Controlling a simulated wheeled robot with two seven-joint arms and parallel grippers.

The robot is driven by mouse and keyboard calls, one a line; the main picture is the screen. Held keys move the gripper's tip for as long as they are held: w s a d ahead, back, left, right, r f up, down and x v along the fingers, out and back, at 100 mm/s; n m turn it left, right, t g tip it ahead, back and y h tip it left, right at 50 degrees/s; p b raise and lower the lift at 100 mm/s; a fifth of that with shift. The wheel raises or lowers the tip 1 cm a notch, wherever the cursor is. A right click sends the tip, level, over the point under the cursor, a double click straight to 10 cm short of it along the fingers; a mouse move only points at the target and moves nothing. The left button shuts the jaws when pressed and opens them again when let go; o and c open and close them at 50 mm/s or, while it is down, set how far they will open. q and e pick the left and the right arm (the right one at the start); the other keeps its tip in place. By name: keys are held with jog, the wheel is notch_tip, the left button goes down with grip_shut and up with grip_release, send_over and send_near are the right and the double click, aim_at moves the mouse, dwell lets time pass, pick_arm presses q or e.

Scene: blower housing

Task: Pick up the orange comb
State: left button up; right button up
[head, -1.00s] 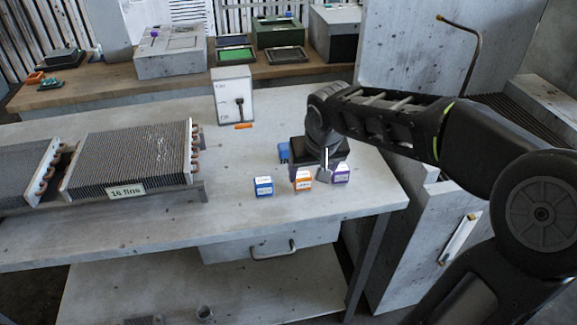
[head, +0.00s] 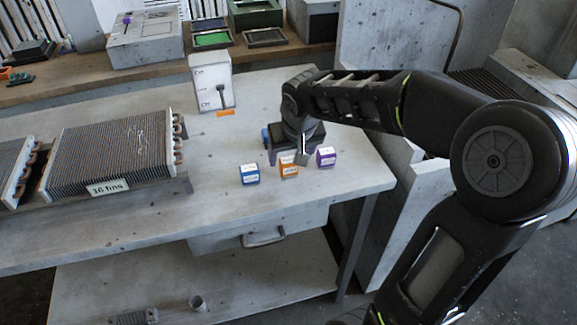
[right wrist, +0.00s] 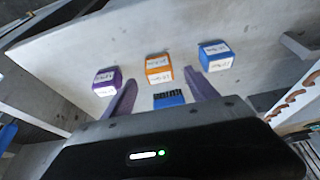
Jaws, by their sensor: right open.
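An orange block (head: 289,168) with a white label stands on the grey table, between a blue labelled block (head: 250,174) and a purple labelled block (head: 326,157). I see no comb teeth on it. In the right wrist view the orange block (right wrist: 158,69) is just ahead, between the purple block (right wrist: 107,82) and the blue block (right wrist: 215,56). My right gripper (head: 302,152) is low over the table, right behind the orange block. In the wrist view its two fingers (right wrist: 160,77) are apart and hold nothing. My left gripper is not in view.
A blue piece with dark teeth (right wrist: 168,98) lies on the table between the fingers in the wrist view. A finned coil (head: 110,150) stands at the left. The front table is clear.

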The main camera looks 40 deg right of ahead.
aim_at(289, 161)
jog(key=p+x, duration=0.1)
jog(key=x, duration=0.4)
jog(key=shift+f, duration=0.15)
dwell(0.5)
grip_shut()
dwell(0.6)
notch_tip(289, 161, up, 10)
jog(key=shift+r+b, duration=0.1)
jog(key=shift+b, duration=0.2)
dwell(0.6)
